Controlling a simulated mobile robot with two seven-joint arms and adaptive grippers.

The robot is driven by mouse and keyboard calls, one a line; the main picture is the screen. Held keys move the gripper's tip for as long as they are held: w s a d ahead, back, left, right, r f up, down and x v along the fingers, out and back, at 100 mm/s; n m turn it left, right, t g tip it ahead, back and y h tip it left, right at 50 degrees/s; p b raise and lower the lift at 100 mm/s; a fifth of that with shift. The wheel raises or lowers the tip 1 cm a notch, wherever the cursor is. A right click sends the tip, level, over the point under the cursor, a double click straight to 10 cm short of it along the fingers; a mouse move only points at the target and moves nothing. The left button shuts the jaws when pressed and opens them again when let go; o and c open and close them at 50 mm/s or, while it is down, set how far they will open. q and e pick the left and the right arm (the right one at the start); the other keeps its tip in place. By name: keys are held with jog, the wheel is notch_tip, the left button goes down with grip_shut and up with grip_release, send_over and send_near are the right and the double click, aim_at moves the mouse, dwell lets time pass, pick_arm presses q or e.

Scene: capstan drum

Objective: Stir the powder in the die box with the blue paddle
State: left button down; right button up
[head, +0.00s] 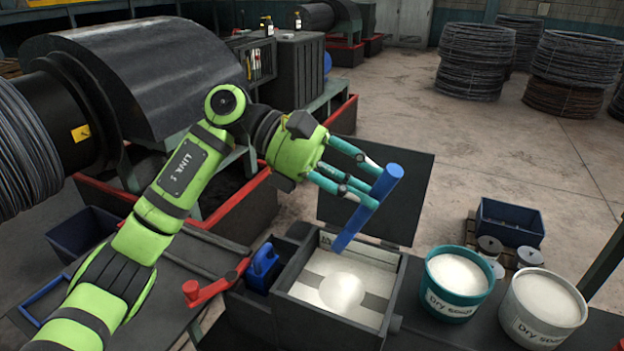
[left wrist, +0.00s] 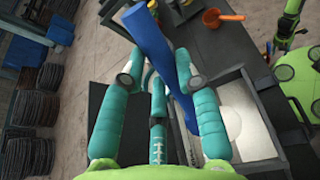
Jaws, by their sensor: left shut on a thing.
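My left gripper (head: 373,187) is shut on the blue paddle (head: 386,184), a plain bar held tilted. In the left wrist view the paddle (left wrist: 151,38) runs between the teal fingers. Its lower end hangs over the back part of the open die box (head: 290,298); I cannot tell whether it touches the powder. The pale powder (head: 342,292) in the box shows a bright round patch in the middle. It also shows in the left wrist view (left wrist: 240,122). My right gripper cannot be made out in either view.
The box's dark lid (head: 380,180) stands open behind it. A teal bucket (head: 452,306) and a white bucket (head: 535,330) of white powder stand to the right. A blue object (head: 262,260) and a red handle (head: 205,291) are to the left.

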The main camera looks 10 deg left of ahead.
aim_at(343, 242)
pick_arm(q)
jog(key=shift+w+r, duration=0.15)
jog(key=shift+r, duration=0.1)
jog(key=shift+f, duration=0.2)
jog(key=shift+s+d+f, duration=0.3)
jog(key=shift+s+f, duration=0.05)
jog(key=shift+f, duration=0.05)
jog(key=shift+f+b, duration=0.35)
jog(key=shift+b, duration=0.05)
jog(key=f+b, duration=0.1)
jog(key=f, duration=0.2)
jog(key=shift+w+a+f+b, duration=0.2)
jog(key=shift+b, duration=0.2)
notch_tip(343, 242, down, 2)
jog(key=shift+b, duration=1.1)
notch_tip(343, 242, down, 6)
jog(key=b, duration=0.6)
jog(key=shift+r, duration=0.2)
pick_arm(e)
notch_tip(343, 242, down, 11)
jog(key=s, duration=0.1)
jog(key=shift+s+d+r, duration=0.15)
jog(key=shift+s+d, duration=0.15)
jog(key=shift+d, duration=0.1)
jog(key=shift+d, duration=0.15)
pick_arm(q)
jog(key=shift+s+d, duration=0.1)
jog(key=shift+d, duration=0.05)
